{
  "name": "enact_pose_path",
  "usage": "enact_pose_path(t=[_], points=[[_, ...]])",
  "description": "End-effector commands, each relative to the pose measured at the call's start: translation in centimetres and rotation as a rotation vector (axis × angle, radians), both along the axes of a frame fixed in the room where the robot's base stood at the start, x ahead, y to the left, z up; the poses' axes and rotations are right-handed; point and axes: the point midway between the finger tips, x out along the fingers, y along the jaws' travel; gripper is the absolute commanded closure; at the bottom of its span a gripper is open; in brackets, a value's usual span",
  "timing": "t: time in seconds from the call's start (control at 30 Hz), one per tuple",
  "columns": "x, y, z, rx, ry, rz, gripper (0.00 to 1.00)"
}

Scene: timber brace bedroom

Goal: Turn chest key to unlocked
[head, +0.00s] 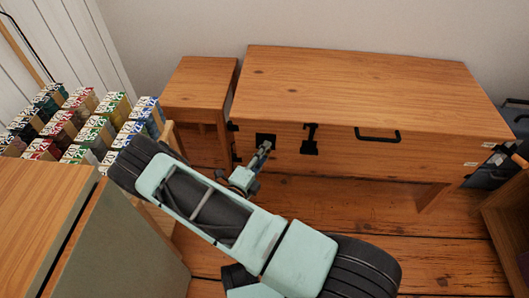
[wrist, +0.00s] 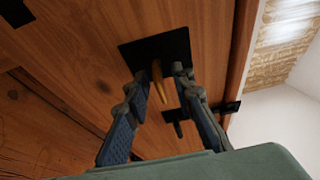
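The wooden chest (head: 360,90) stands against the wall in the head view, its front facing me. A black square lock plate (head: 261,137) sits on the left part of its front. It also shows in the wrist view (wrist: 178,46). A brass-coloured key (wrist: 158,84) sticks out of the plate there. My gripper (wrist: 162,74) is open, with one finger on each side of the key and a visible gap to each. In the head view my gripper (head: 264,150) is right at the plate and hides the key.
A black latch (head: 310,139) and a black handle (head: 377,135) are on the chest front, right of the lock plate. A small wooden table (head: 195,85) stands left of the chest. Several rows of coloured boxes (head: 80,125) and a wooden cabinet (head: 40,215) are further left.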

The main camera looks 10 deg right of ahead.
Motion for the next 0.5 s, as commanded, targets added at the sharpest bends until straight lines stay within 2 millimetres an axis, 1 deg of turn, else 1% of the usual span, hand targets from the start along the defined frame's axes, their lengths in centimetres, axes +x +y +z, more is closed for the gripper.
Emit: enact_pose_path(t=[0.07,0.2,0.27,0.5], points=[[-0.01,0.01,0.01,0.000,0.000,0.000,0.79],[-0.02,0.01,0.01,0.000,0.000,0.000,0.94],[-0.02,0.01,0.00,0.000,0.000,0.000,1.00],[-0.04,0.01,0.01,0.001,-0.001,0.000,1.00]])
